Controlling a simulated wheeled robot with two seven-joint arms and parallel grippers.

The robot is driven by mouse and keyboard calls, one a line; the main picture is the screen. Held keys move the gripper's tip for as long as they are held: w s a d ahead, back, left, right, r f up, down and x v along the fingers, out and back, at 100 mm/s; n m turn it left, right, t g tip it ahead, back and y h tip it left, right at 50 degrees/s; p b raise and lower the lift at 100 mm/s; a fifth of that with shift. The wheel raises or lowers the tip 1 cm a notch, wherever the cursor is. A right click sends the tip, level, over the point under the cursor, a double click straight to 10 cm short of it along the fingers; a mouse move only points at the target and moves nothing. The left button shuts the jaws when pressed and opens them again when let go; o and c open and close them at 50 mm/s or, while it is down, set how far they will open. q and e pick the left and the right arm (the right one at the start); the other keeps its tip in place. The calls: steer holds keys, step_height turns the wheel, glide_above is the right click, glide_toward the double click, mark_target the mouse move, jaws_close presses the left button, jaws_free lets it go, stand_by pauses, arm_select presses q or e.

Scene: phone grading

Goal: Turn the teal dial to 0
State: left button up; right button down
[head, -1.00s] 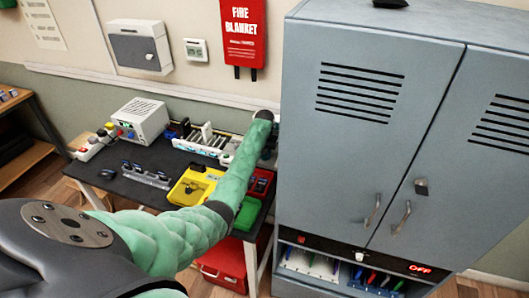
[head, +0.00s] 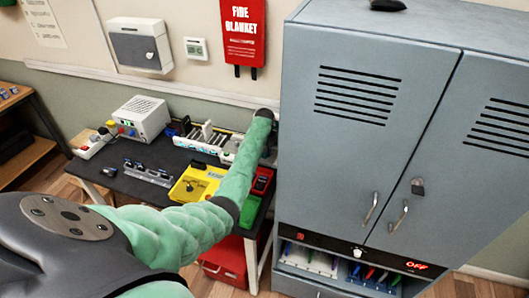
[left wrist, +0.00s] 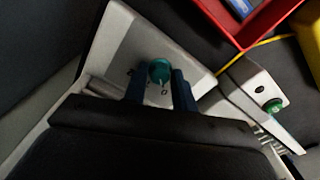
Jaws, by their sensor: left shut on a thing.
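The teal dial (left wrist: 159,71) shows in the left wrist view, a round knob with a pale pointer line on a light grey sloped panel (left wrist: 120,48). My left gripper (left wrist: 160,83) has its two dark blue fingers on either side of the dial and is shut on it. Small marks sit on the panel around the dial, too small to read. In the head view my left arm reaches to the back right of the desk beside the cabinet, and the arm and cabinet hide the dial there. My right gripper is in neither view.
A second green knob (left wrist: 273,105) sits on a neighbouring unit. A red tray (left wrist: 232,25) is close by. On the dark desk (head: 125,190) stand a white box (head: 144,117) and a yellow tray (head: 194,181). A tall grey cabinet (head: 345,150) stands close to the right.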

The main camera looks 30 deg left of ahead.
arm_select(q)
steer(key=o, duration=1)
